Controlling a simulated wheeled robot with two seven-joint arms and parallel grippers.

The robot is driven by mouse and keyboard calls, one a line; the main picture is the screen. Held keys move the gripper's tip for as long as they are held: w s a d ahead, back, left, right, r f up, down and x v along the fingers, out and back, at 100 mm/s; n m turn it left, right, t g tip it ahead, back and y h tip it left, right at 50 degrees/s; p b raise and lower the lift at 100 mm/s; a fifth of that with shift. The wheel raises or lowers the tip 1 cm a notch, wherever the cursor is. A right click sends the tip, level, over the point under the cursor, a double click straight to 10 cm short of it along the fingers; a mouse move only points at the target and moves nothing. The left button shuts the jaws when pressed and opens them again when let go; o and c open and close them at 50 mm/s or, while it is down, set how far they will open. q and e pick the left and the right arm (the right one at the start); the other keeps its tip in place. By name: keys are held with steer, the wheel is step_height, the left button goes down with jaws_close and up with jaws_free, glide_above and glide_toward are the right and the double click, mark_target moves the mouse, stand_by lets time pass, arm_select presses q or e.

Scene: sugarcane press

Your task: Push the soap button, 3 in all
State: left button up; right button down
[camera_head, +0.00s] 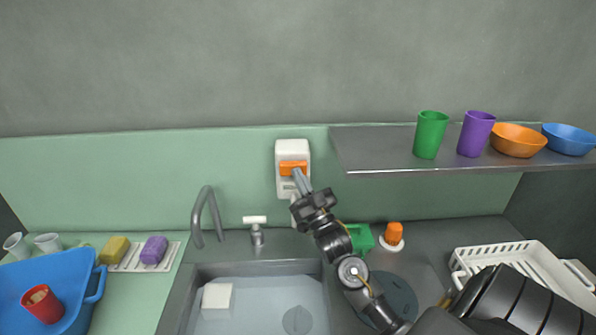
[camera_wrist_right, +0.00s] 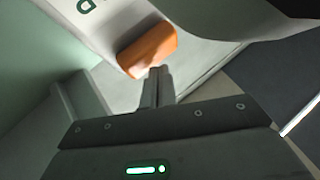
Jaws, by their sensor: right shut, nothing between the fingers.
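The white soap dispenser (camera_head: 291,150) is fixed to the green wall panel above the sink. Its orange button (camera_head: 292,167) faces forward, and it also shows in the right wrist view (camera_wrist_right: 148,50). My right gripper (camera_head: 300,178) is shut and empty, with its fingertips at the orange button's lower edge. In the right wrist view the closed fingers (camera_wrist_right: 156,75) reach the button's lower edge; whether they press it I cannot tell. Part of the dispenser's lower body is hidden behind my gripper. My left gripper is in neither view.
A steel shelf (camera_head: 380,163) with cups and bowls juts out right of the dispenser. Below are the sink (camera_head: 262,295), a grey faucet (camera_head: 205,215) and a white dish rack (camera_head: 535,275). A blue basin (camera_head: 75,275) stands left.

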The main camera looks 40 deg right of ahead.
steer(key=shift+w+a+f+y, duration=0.15)
steer(key=shift+a+f+y, duration=0.25)
steer(key=shift+a+f, duration=0.15)
steer(key=shift+s+a+p, duration=0.25)
steer(key=shift+a+p, duration=0.05)
steer(key=shift+a, duration=0.2)
steer(key=shift+s+a+p, duration=0.6)
steer(key=shift+s+a, duration=0.45)
steer(key=shift+s, duration=0.2)
steer(key=shift+s, duration=0.1)
steer(key=shift+a, duration=0.1)
